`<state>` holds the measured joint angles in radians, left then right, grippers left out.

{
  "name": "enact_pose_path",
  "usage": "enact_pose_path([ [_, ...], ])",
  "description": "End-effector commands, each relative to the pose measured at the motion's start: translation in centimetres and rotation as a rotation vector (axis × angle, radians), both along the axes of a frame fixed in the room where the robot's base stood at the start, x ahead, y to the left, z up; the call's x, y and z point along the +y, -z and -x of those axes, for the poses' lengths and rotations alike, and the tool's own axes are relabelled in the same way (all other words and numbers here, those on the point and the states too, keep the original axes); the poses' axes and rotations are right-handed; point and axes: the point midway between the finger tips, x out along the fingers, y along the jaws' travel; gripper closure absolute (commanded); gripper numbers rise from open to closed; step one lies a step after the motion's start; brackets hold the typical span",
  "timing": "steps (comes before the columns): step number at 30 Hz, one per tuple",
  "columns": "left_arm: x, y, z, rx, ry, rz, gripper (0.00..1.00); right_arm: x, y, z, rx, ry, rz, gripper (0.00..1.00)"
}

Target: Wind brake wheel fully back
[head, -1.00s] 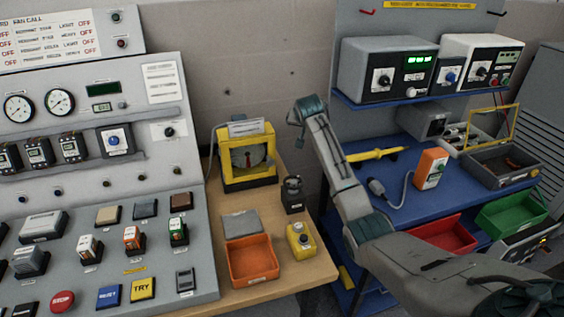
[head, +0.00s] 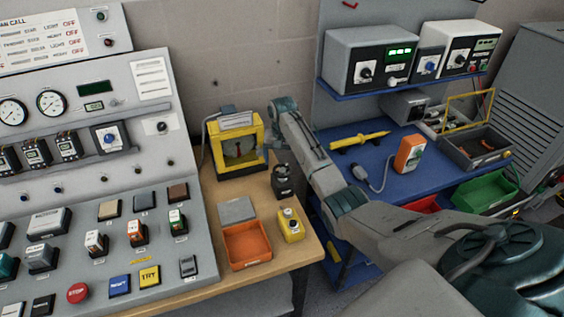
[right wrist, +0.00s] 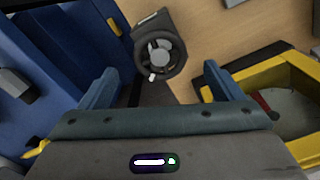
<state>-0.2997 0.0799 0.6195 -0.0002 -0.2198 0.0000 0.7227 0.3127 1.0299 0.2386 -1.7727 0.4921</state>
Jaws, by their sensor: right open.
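A small black unit (head: 282,182) stands on the wooden bench, right of the yellow-framed dial box. In the right wrist view its round dark wheel (right wrist: 160,52) shows, with a grey hub and a small white mark at the lower left of the rim. I take this wheel to be the brake wheel. My right gripper (right wrist: 159,70) is open and empty, with the wheel showing between and beyond its spread fingers, apart from them. In the head view my right gripper (head: 272,122) is above and behind the black unit, by the yellow box. My left gripper is not in view.
The yellow dial box (head: 237,172) stands close left of the black unit. An orange tray (head: 247,247) and a yellow button box (head: 290,225) lie in front. The blue shelf (head: 385,172) with tools is on the right. The sloped grey control panel (head: 75,215) is left.

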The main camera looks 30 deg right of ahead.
Motion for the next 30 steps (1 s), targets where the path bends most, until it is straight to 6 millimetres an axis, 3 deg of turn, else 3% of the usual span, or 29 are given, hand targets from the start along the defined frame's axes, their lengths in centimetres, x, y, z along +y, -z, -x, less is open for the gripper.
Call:
enact_pose_path([
  [7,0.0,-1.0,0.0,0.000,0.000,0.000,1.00,0.1,3.0,0.0,0.001,0.001,0.000,0.13],
  [17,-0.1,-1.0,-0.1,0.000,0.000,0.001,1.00,0.0,3.6,0.0,-0.002,0.000,0.001,0.13],
  [18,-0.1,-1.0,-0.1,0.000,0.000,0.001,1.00,0.0,3.6,0.0,-0.002,0.000,0.001,0.15],
  [25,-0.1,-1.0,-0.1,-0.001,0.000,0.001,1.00,0.0,3.6,0.0,-0.001,0.000,0.002,0.58],
  [30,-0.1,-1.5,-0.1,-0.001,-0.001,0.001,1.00,0.0,3.3,0.0,0.000,-0.029,0.001,0.58],
])
